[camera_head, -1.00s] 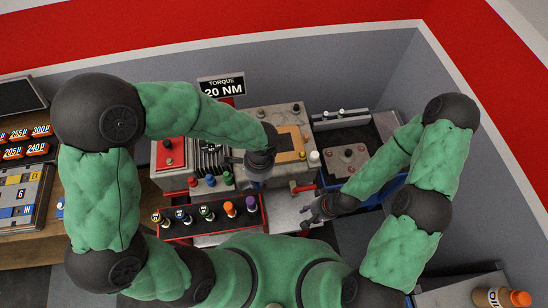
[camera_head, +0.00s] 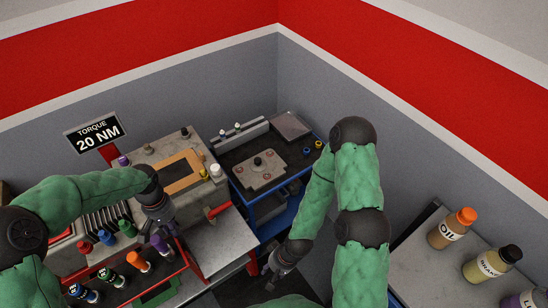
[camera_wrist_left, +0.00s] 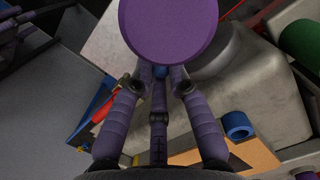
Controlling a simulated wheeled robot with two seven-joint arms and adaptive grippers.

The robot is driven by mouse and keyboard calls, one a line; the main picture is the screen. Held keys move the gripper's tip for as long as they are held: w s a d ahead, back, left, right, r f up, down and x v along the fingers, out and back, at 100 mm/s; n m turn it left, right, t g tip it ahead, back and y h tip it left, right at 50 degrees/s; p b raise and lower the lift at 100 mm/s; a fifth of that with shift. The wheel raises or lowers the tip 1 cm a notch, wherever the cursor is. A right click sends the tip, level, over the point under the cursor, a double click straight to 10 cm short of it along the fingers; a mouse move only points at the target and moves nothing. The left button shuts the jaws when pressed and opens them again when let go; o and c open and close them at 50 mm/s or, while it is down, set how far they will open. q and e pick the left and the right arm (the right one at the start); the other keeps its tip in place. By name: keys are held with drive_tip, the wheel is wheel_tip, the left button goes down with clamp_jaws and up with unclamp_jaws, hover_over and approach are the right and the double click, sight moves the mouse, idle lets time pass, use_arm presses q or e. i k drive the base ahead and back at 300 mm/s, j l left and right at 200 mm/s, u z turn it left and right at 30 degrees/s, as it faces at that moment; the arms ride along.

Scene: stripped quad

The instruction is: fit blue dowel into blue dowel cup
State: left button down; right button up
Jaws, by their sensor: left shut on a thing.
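A large purple disc hides most of the dowel. A hollow blue ring (camera_wrist_left: 237,125), which looks like the blue dowel cup, stands right of the fingers, near an orange-brown panel. The dowel is apart from it. My right gripper (camera_head: 275,270) hangs empty at the lower middle, its fingers seemingly apart.
The red-edged rack (camera_head: 190,260) holds several coloured pieces. The orange-brown panel (camera_head: 180,172) lies on the grey bench block, with white and yellow pieces beside it. A blue cart (camera_head: 268,208) with a plate stands behind. Bottles (camera_head: 453,228) stand at right.

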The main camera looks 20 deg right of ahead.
sight(293, 142)
drive_tip(key=j+z, duration=0.1)
drive_tip(key=z, duration=0.3)
drive_tip(key=i+j+z, duration=0.1)
drive_tip(key=z, duration=0.25)
drive_tip(key=j+z, duration=0.15)
drive_tip(key=z, duration=0.25)
drive_tip(key=i+j+z, duration=0.1)
drive_tip(key=z, duration=0.3)
drive_tip(key=j+z, duration=0.1)
drive_tip(key=z, duration=0.25)
drive_tip(key=i+j+z, duration=0.1)
drive_tip(key=z, duration=0.3)
drive_tip(key=j+z, duration=0.2)
drive_tip(key=z, duration=0.15)
